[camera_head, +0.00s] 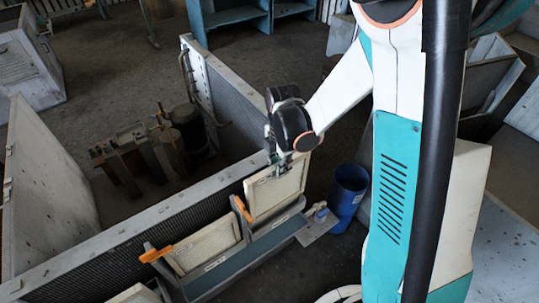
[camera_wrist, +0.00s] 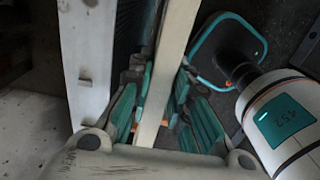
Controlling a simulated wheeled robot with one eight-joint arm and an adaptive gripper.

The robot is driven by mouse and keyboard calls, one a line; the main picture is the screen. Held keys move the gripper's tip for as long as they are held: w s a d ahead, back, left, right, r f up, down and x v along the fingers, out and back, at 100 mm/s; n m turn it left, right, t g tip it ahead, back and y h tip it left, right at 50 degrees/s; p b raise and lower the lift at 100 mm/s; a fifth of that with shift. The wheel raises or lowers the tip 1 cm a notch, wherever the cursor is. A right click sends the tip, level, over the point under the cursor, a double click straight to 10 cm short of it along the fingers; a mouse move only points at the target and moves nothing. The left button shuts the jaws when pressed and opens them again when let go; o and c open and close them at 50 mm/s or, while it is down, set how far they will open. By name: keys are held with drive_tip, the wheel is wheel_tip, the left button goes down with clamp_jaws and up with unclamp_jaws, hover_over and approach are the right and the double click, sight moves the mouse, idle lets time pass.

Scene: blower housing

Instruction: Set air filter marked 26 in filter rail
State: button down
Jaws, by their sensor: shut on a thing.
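My gripper (camera_head: 279,160) is shut on the top edge of a cream framed air filter (camera_head: 276,190). The filter stands roughly upright, slightly tilted, at the right end of the filter rail (camera_head: 232,262). Its lower edge is at the rail, but I cannot tell whether it is seated. A small label shows on it, too small to read. In the wrist view, the green finger pads of my gripper (camera_wrist: 162,112) are on both sides of the filter's pale edge (camera_wrist: 176,40).
Another filter (camera_head: 207,246) stands in the rail to the left, with orange clips (camera_head: 157,253) beside it. A grey housing wall (camera_head: 130,225) with mesh runs behind. A blue bin (camera_head: 348,194) and a small shelf (camera_head: 319,226) are at the right.

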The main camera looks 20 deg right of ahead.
sight(279, 185)
drive_tip(key=shift+w, duration=0.1)
wheel_tip(279, 185, down, 4)
drive_tip(key=shift+r+b, duration=0.1)
drive_tip(key=shift+b, duration=1.4)
idle(0.4)
idle(0.4)
drive_tip(key=shift+f+b, duration=1.65)
drive_tip(key=shift+f, duration=0.1)
drive_tip(key=shift+f+b, duration=1.1)
drive_tip(key=shift+f, duration=0.25)
